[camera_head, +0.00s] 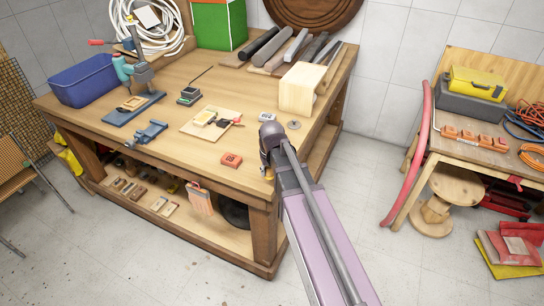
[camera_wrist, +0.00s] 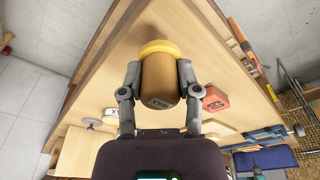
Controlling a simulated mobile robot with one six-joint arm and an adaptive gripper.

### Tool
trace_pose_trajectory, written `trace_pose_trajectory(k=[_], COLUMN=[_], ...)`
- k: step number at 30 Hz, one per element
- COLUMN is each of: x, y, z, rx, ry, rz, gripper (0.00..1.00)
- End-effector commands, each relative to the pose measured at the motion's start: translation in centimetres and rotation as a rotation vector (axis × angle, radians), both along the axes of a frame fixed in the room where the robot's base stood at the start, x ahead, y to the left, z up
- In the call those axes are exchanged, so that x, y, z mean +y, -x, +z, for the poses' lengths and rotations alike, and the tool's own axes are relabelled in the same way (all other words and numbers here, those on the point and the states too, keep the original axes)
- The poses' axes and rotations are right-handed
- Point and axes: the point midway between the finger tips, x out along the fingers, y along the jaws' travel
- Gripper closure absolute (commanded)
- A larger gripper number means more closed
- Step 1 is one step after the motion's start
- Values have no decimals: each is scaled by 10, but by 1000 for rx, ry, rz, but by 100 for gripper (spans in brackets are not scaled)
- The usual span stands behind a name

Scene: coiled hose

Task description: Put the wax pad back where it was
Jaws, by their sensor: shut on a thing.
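The wax pad (camera_wrist: 160,82) is a rounded brown piece with a yellow rim at its far end and a dark, lettered label on its near end. My gripper (camera_wrist: 157,85) is shut on its brown sides in the wrist view. In the head view my gripper (camera_head: 267,165) is over the front right corner of the wooden workbench (camera_head: 215,75), and only a small yellow-brown bit of the pad (camera_head: 268,174) shows. I cannot tell whether the yellow end touches the bench top.
A red block (camera_head: 231,160) lies left of my gripper; a pale wooden cube (camera_head: 298,90) and grey disc (camera_head: 293,125) lie beyond it. A board (camera_head: 210,124) with small items, a blue vice (camera_head: 151,132) and a blue bin (camera_head: 84,81) are further left. The bench edge is close.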

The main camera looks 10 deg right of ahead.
Motion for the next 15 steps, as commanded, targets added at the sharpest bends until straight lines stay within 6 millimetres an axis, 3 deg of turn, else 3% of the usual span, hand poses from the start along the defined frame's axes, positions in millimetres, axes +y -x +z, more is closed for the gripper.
trace_pose_trajectory(k=[8,15], x=[-3,-12], y=[-20,-62], z=[-2,-7], rx=[0,0], ry=[0,0], rz=[0,0], gripper=[94,94])
